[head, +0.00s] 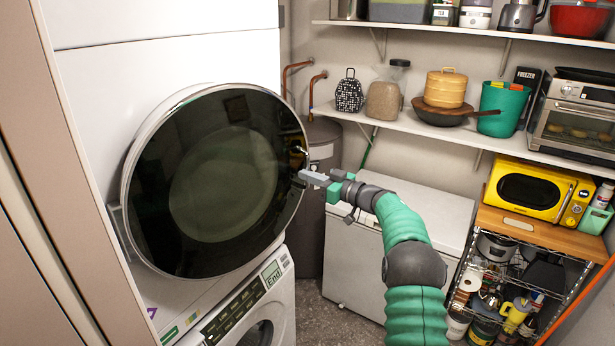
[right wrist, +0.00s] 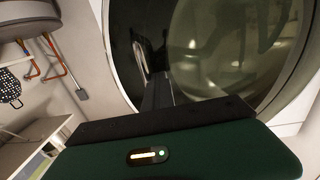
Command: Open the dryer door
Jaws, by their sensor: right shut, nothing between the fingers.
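The dryer door (head: 215,180) is a large round dark-glass door with a pale rim, on the upper machine of the white stack. It stands at a slight angle to the front, and I cannot tell whether it is fully closed. In the right wrist view the door glass (right wrist: 225,50) fills the upper right. My right gripper (head: 303,179) is at the door's right edge, by the recessed handle area (head: 298,155), shut and holding nothing. I cannot tell whether its fingertips touch the door. My left gripper is not in view.
The lower washer (head: 262,305) with its control panel stands below. A white chest freezer (head: 400,240) and a grey tank (head: 322,150) stand right of the stack. Shelves (head: 430,125) hold jars, pots and a toaster oven. A rack with a yellow microwave (head: 535,190) is at the right.

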